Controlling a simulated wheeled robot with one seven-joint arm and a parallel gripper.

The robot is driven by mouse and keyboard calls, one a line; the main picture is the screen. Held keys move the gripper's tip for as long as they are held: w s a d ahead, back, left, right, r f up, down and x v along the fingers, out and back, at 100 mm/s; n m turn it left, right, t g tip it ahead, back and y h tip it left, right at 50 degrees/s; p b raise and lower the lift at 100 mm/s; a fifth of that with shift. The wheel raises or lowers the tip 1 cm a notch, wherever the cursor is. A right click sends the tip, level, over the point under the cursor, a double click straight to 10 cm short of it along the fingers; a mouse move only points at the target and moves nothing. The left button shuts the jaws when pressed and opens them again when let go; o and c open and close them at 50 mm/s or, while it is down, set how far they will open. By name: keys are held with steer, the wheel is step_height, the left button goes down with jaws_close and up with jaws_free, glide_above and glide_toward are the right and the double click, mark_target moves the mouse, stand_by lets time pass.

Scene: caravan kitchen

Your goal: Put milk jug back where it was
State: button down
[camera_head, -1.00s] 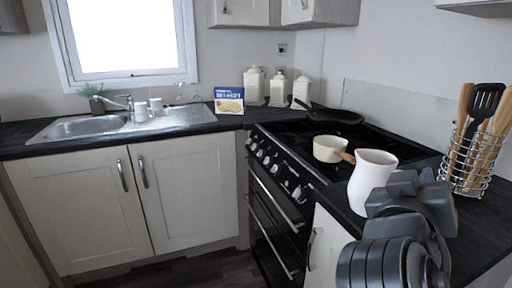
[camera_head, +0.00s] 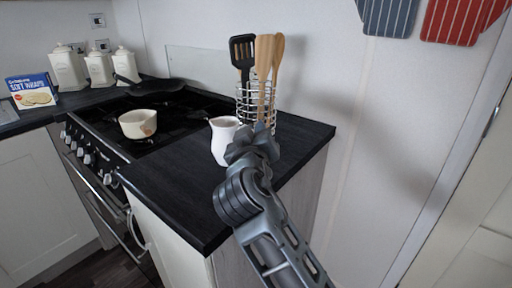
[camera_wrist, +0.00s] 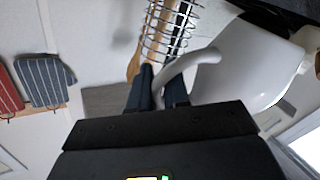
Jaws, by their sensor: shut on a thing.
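The white milk jug (camera_head: 222,139) is at the dark worktop (camera_head: 187,190) to the right of the hob. In the wrist view the jug (camera_wrist: 245,65) lies at the upper right, with its curved handle between my fingers. My gripper (camera_head: 243,143) is shut on the handle. In the wrist view my gripper (camera_wrist: 160,92) shows its two dark fingers on either side of the handle. The jug looks upright in the head view. I cannot tell whether its base touches the worktop.
A wire utensil holder (camera_head: 252,104) with wooden tools and a black spatula stands close behind the jug. A cream saucepan (camera_head: 138,124) sits on the black hob (camera_head: 165,108) to the left. The worktop's front part is clear.

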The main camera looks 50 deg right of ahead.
steer(key=shift+w+d+f, duration=0.15)
steer(key=shift+d+f, duration=0.1)
steer(key=shift+f, duration=0.55)
steer(key=shift+w+d+f, duration=0.15)
steer(key=shift+d+f, duration=0.05)
steer(key=shift+f, duration=0.65)
steer(key=shift+w+d+f, duration=0.15)
steer(key=shift+d+f, duration=0.1)
steer(key=shift+f, duration=0.55)
steer(key=shift+f, duration=0.15)
steer(key=c, duration=1.1)
jaws_free()
steer(key=shift+a, duration=0.15)
steer(key=b+v, duration=0.2)
steer(key=v, duration=1)
